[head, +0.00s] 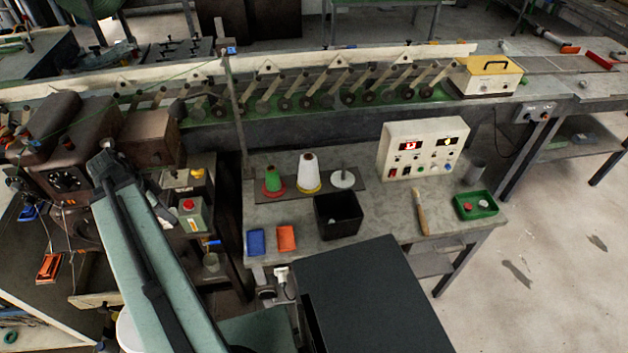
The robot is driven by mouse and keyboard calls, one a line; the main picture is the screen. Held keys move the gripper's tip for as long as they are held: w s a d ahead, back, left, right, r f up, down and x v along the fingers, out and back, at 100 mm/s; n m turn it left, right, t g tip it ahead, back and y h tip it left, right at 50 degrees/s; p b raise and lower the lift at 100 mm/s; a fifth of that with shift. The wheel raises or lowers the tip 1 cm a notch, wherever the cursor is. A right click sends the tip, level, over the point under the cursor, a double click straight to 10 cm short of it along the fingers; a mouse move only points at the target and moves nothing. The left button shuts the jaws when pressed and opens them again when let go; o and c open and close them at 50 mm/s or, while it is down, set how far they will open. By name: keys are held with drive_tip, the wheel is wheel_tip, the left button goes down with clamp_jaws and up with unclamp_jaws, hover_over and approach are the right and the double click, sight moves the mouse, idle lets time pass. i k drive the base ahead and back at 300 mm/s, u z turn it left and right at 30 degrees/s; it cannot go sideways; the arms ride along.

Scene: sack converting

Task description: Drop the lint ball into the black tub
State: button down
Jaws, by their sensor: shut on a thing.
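The black tub (318,214) stands open at the front middle of the grey workbench. A small pale spot shows inside it, too small to tell what it is. I cannot make out the lint ball anywhere. My teal arm rises from the bottom edge on the left, and its upper end is left of the bench. My gripper is not in view, so what it holds is hidden.
On the bench (376,208), a blue tray (256,242) and an orange tray (287,238) lie left of the tub. Thread cones (309,173) stand behind it. A brush (420,212), green tray (475,206) and control box (424,148) are to the right.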

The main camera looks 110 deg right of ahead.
sight(337, 217)
drive_tip(key=z, duration=0.45)
drive_tip(key=k, duration=1.5)
drive_tip(key=u, duration=0.1)
